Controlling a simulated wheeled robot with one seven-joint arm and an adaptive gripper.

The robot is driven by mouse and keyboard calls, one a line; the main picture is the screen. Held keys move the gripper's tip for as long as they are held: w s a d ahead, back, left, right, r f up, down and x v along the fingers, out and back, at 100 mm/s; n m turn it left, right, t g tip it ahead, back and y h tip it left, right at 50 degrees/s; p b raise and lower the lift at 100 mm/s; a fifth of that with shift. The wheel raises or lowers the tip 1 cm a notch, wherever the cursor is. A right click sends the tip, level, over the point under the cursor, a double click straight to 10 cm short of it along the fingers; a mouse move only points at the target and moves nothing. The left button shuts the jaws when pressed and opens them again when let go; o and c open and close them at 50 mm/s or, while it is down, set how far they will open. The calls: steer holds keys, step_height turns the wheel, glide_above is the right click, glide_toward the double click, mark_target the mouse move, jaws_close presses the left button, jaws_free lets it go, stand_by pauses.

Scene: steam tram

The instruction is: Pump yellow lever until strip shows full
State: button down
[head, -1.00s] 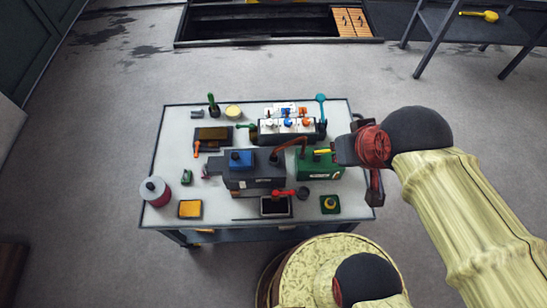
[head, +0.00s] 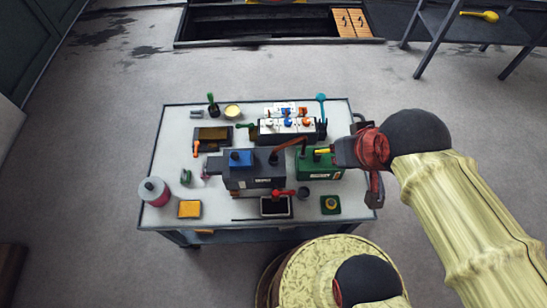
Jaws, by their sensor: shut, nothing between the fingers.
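The yellow lever (head: 322,151) is a short bar at the top of the green box (head: 318,167), on the right half of the table. My gripper (head: 335,152) reaches in from the right, shut and empty, with its tip at or very close to the lever's right end. I cannot tell whether they touch. The lever looks roughly level. A pale marking shows on the front of the green box, but it is too small to read, and I cannot make out a strip level.
The front-left tabletop has some free room.

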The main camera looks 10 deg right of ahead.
steer(key=shift+f+b, duration=0.35)
steer(key=shift+f, duration=0.1)
stand_by(0.3)
step_height(320, 180, down, 24)
steer(key=b, duration=0.4)
steer(key=shift+r, duration=0.2)
stand_by(1.6)
stand_by(0.6)
step_height(320, 180, down, 8)
steer(key=shift+f, duration=0.15)
stand_by(1.3)
steer(key=shift+f, duration=1)
stand_by(0.6)
